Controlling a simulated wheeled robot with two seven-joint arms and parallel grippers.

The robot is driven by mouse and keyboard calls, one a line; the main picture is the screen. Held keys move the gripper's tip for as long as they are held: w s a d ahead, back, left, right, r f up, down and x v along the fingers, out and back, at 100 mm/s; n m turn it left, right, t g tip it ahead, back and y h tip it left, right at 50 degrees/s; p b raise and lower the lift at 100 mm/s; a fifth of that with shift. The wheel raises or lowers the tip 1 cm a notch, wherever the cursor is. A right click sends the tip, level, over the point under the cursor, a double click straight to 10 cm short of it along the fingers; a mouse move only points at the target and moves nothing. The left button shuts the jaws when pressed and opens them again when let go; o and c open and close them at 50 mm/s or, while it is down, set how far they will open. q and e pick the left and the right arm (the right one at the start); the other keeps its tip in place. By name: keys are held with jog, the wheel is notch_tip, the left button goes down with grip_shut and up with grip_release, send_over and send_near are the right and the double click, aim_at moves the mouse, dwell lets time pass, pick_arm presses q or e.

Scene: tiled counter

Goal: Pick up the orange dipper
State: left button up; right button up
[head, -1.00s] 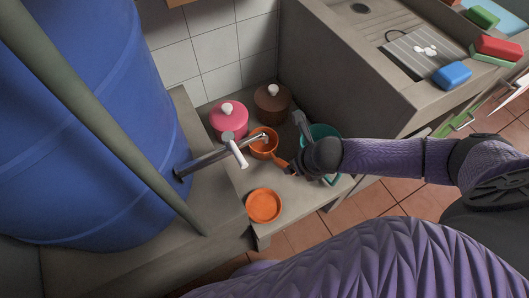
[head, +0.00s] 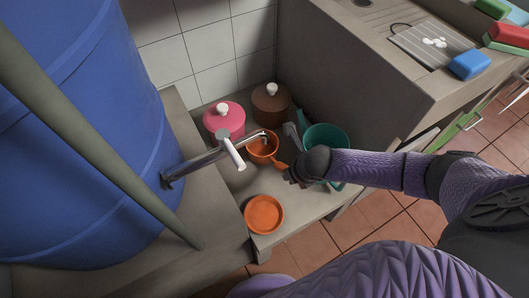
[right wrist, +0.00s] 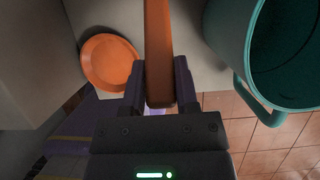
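The orange dipper (head: 261,147) has a round cup under the tap and a handle (head: 281,165) reaching toward my right gripper. My right gripper (head: 293,175) is at the handle's end. In the right wrist view the handle (right wrist: 160,45) runs between the two fingers of the right gripper (right wrist: 160,88), which sit close against its sides, so it looks shut on the handle. The cup is out of the wrist view. My left gripper is not in view.
A metal tap (head: 205,162) from a blue barrel (head: 95,130) reaches over the cup. A pink pot (head: 224,120), a brown pot (head: 271,102), a teal container (head: 325,138) and an orange dish (head: 264,214) stand close by. A concrete sink block (head: 370,85) rises at the right.

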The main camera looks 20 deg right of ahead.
grip_shut()
dwell(0.6)
dwell(0.4)
